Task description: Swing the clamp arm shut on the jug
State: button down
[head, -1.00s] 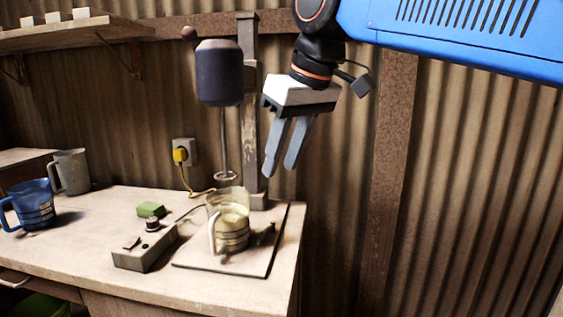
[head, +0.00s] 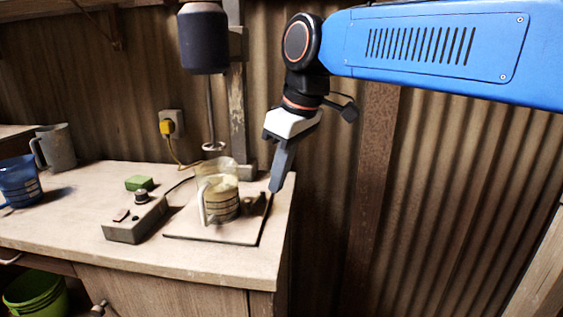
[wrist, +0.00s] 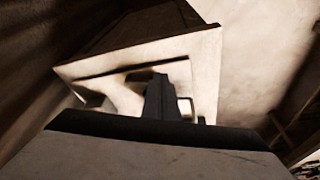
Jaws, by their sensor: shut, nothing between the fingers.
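The clear jug (head: 220,203) with pale contents stands upright on a thin base plate (head: 185,225) near the bench's right end, its handle toward the viewer. A small dark fitting (head: 249,203) sits on the plate right of the jug; it may be the clamp arm, but its shape is too small to tell. My gripper (head: 274,188) is shut and empty, pointing down just right of the jug and near the plate's right edge. Whether it touches anything is unclear. In the wrist view my dark fingers (wrist: 161,98) show before a pale surface; the jug is not recognisable there.
A stirrer motor (head: 204,40) with a thin shaft hangs above the jug on a post (head: 237,100). Free room lies right of the bench.

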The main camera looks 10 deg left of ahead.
aim_at(255, 200)
jog(key=x, duration=0.4)
jog(key=shift+w+a+f, duration=0.1)
jog(key=shift+a+f, duration=0.1)
jog(key=shift+a, duration=0.05)
jog(key=shift+w+a+f, duration=0.1)
jog(key=shift+w+a, duration=0.1)
jog(key=shift+a, duration=0.3)
jog(key=shift+w+a+f, duration=0.1)
jog(key=shift+w+a, duration=0.1)
jog(key=shift+a, duration=0.3)
jog(key=shift+w+a, duration=0.2)
jog(key=shift+a, duration=0.4)
